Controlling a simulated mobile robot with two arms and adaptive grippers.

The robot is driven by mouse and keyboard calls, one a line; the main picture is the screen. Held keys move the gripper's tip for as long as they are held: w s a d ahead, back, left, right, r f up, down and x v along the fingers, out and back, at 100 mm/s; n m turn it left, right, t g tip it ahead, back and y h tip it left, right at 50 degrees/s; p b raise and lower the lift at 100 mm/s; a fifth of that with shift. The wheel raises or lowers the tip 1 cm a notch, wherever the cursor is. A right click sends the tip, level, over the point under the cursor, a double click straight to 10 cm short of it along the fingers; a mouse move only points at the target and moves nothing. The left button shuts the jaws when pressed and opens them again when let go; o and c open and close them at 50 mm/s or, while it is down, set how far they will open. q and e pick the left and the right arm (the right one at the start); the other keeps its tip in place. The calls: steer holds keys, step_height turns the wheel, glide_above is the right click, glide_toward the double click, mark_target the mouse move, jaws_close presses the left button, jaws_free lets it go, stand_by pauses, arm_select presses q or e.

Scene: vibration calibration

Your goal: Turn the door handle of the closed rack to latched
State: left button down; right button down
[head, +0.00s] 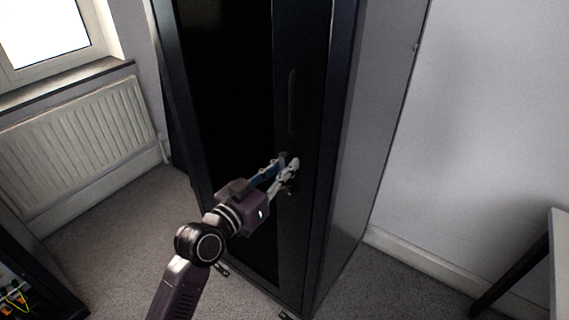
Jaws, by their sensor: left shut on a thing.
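The closed rack (308,215) is a tall black cabinet in the middle of the head view, its dark door facing me. My left gripper (286,167) reaches up from the lower left to the door's right-hand frame. Its fingers are shut on the small dark door handle (287,188), which they mostly hide. I cannot tell the handle's exact angle. A long narrow recess (293,100) runs upright in the door frame above the gripper. My right gripper is not in view.
A white radiator (75,135) hangs under a window at the left. Another black unit with cables (22,290) stands at the lower left. A table with a dark leg (512,275) is at the right edge. Grey carpet is free on both sides of the rack.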

arm_select(q)
steer(key=n+p, duration=0.2)
steer(key=n, duration=0.1)
steer(key=shift+r, duration=0.15)
steer(key=n+p, duration=0.2)
steer(key=n, duration=0.3)
steer(key=n+p, duration=0.2)
steer(key=n, duration=0.2)
steer(key=shift+n+p, duration=0.7)
steer(key=shift+n, duration=1.5)
steer(key=c, duration=1.8)
jaws_free()
steer(key=shift+c, duration=0.2)
